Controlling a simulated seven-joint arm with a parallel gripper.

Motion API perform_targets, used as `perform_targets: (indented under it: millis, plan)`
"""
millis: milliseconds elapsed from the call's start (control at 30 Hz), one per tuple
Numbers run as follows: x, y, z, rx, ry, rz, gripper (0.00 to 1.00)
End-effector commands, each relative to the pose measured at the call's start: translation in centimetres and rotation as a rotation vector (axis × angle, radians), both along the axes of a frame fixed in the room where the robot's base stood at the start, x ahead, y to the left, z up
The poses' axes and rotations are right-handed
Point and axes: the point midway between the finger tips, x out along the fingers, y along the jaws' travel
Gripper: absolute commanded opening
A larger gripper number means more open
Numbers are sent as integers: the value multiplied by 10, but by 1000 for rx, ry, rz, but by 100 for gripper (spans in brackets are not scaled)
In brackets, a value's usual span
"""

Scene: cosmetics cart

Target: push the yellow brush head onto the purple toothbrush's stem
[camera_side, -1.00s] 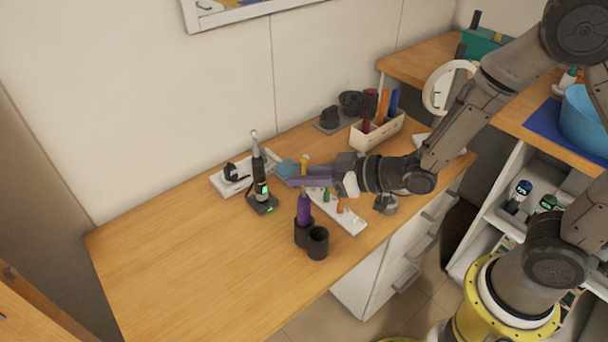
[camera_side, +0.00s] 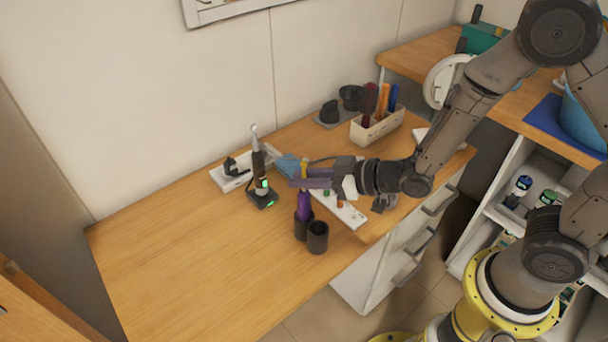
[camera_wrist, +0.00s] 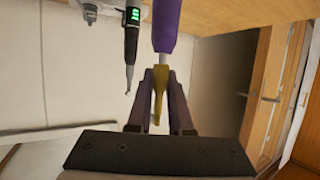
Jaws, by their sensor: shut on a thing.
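The purple toothbrush (camera_side: 304,206) stands upright in a black cup (camera_side: 303,229). In the wrist view its purple handle (camera_wrist: 166,25) is at the top centre. My gripper (camera_side: 297,183) is shut on the yellow brush head (camera_side: 304,167), directly above the handle. The wrist view shows the brush head (camera_wrist: 158,92) between the two purple-grey fingers, lined up with the handle. Its base is at or very close to the handle's top. The stem is largely hidden, so I cannot tell how deep it sits in the head.
A second black cup (camera_side: 318,237) stands beside the first. A white tray (camera_side: 347,215) with small coloured pieces lies under my gripper. The counter's left side is clear.

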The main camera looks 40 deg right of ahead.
Motion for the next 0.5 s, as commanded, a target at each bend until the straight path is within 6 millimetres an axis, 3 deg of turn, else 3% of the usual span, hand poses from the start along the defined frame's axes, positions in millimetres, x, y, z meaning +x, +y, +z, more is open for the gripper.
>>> perform_targets:
  millis: [433, 467, 500]
  plan:
    - [0, 0, -11, 0, 1, 0, 0]
    - [0, 0, -11, 0, 1, 0, 20]
    - [0, 0, -10, 0, 0, 0, 27]
